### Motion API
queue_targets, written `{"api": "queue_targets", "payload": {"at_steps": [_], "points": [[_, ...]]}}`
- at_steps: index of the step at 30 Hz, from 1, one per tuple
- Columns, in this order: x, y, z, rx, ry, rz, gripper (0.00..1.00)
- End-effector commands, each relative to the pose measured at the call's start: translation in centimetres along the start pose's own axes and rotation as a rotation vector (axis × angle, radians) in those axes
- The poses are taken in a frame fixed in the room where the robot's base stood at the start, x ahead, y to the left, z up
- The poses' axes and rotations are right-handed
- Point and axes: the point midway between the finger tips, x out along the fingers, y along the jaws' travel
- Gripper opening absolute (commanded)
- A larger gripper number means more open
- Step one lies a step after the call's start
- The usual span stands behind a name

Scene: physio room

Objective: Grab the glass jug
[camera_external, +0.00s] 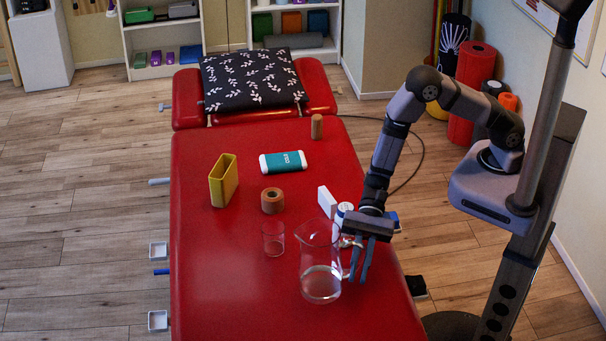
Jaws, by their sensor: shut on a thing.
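The clear glass jug (320,270) stands upright at the near right part of the red treatment table (225,290). It has a spout at the upper left and a little clear content or thick glass low down. Its handle is on the right side. The fingers hide part of the handle. The jug's base appears to rest on the table.
A small glass (274,239) stands just left of the jug. A brown roll (272,201), yellow holder (223,181), teal-white pack (282,162) and wooden cylinder (317,127) are farther back. The near left is clear.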

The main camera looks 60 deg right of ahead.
Motion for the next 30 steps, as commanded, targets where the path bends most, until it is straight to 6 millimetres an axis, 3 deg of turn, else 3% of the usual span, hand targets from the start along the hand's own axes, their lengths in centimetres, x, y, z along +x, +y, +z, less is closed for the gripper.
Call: {"api": "queue_targets", "payload": {"at_steps": [30], "points": [[-2.8,-1.2,7.0,-0.011,-0.007,-0.004,0.00]]}}
